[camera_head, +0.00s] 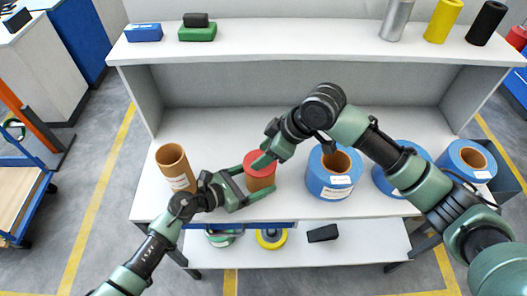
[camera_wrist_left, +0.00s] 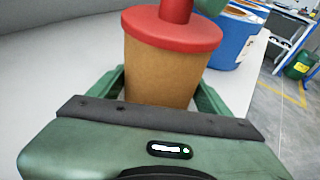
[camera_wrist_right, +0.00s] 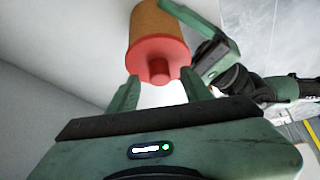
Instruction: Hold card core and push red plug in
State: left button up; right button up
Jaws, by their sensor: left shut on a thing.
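The card core (camera_head: 261,183) is a brown cardboard tube standing upright near the shelf's front edge. The red plug (camera_head: 257,158) sits on its top, with its flange at the rim and a knob pointing up. My left gripper (camera_wrist_left: 160,92) is shut on the core, one finger on each side. My right gripper (camera_wrist_right: 160,92) comes down from above with its fingers apart. The plug's knob (camera_wrist_right: 160,72) shows between and beyond its fingertips, with no clear contact. In the left wrist view, one right fingertip (camera_wrist_left: 209,7) shows beside the knob. The plug's part inside the core is hidden.
Another brown core (camera_head: 175,167) stands to the left. Blue wrapped coils (camera_head: 330,183) stand to the right, one close to the held core. The upper shelf (camera_head: 300,45) overhangs behind. A lower shelf (camera_head: 375,240) holds small items. White shelf surface (camera_head: 215,125) behind the cores is clear.

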jog(key=v, duration=1.2)
pick_arm(q)
jog(key=o, duration=1)
jog(key=shift+c, duration=0.2)
jog(key=shift+a, duration=0.1)
